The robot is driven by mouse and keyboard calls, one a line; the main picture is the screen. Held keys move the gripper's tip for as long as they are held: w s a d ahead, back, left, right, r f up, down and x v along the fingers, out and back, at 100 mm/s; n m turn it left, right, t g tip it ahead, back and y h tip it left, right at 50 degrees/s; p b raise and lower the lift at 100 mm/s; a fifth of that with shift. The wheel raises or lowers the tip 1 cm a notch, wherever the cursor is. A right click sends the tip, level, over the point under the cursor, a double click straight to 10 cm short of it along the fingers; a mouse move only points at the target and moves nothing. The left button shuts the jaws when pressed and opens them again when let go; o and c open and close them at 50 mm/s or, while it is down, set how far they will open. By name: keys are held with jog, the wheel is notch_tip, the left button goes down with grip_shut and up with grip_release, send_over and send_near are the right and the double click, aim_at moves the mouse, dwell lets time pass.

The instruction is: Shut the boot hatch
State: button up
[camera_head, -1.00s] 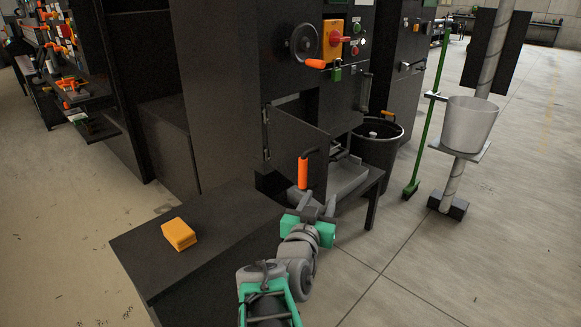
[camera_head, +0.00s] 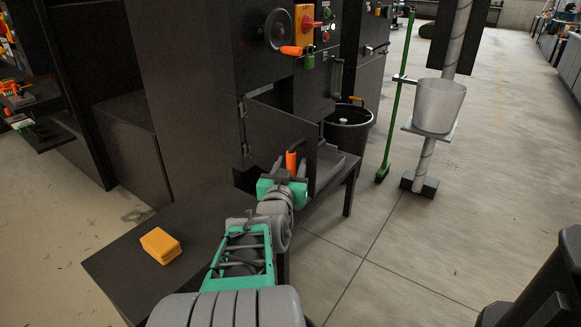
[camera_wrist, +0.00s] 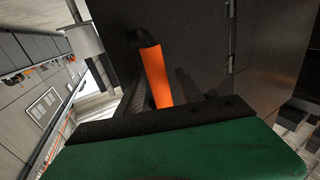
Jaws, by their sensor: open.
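The boot hatch (camera_head: 278,132) is a dark panel hinged at its left edge on the tall dark machine. It stands swung open over the low opening. Its bent dark handle has an orange grip (camera_head: 291,162). My gripper (camera_head: 287,172) is at this handle, its fingers mostly hidden in the head view. In the wrist view the orange grip (camera_wrist: 155,75) shows between my two dark, open fingers, with one finger on each side. I cannot tell whether either finger touches it. The hatch (camera_wrist: 195,45) fills the background there.
A low dark bench (camera_head: 130,265) with a yellow-orange block (camera_head: 160,245) stands to the left of my arm. A black bin (camera_head: 347,128), a green broom (camera_head: 395,110) and a pale bucket on a stand (camera_head: 438,105) are to the right.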

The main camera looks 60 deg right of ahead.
jog(key=shift+c, duration=0.3)
grip_shut()
dwell(1.1)
